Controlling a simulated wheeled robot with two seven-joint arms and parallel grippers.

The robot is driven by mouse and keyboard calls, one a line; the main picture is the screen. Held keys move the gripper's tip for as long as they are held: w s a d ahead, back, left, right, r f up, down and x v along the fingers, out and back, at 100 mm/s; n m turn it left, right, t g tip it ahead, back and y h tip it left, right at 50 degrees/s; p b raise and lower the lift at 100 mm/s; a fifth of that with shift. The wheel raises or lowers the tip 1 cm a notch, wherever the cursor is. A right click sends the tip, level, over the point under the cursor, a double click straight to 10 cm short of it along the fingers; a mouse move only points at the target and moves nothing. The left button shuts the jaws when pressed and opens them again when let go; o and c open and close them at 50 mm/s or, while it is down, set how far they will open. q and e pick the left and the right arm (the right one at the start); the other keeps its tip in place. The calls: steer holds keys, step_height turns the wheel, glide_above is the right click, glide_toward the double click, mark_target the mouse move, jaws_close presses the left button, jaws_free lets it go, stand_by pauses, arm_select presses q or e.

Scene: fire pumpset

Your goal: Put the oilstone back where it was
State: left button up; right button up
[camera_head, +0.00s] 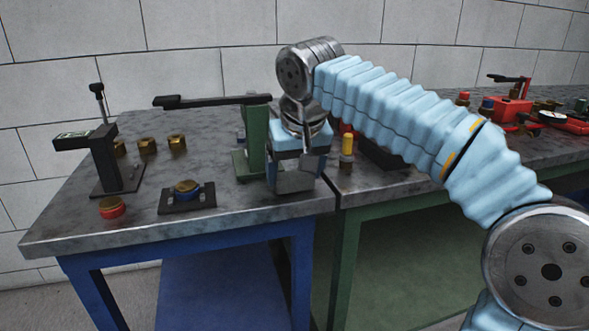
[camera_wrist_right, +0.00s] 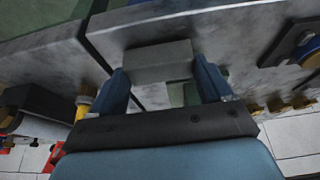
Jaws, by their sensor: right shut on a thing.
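The oilstone is a plain grey block. In the right wrist view the oilstone (camera_wrist_right: 158,62) sits between the two blue fingers of my right gripper (camera_wrist_right: 165,85), which is shut on it. In the head view my right gripper (camera_head: 296,178) points down near the front right corner of the left bench, close to the seam between the benches. The grey oilstone (camera_head: 294,184) shows at its lower end. I cannot tell whether the stone touches the bench top. My left gripper is not in view.
A green stand with a black lever (camera_head: 257,140) is just behind my right gripper. A yellow-topped piece (camera_head: 347,147) stands to its right. A dark upright stand (camera_head: 110,160), brass nuts (camera_head: 147,146), a red-ringed part (camera_head: 112,208) and a black block (camera_head: 187,199) are left. Bare bench lies between.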

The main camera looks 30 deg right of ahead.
steer(key=shift+f, duration=0.2)
steer(key=o, duration=1.2)
steer(key=shift+r, duration=0.3)
steer(key=p+v, duration=0.3)
steer(key=v, duration=0.8)
steer(key=shift+s+r, duration=0.2)
steer(key=shift+r, duration=0.2)
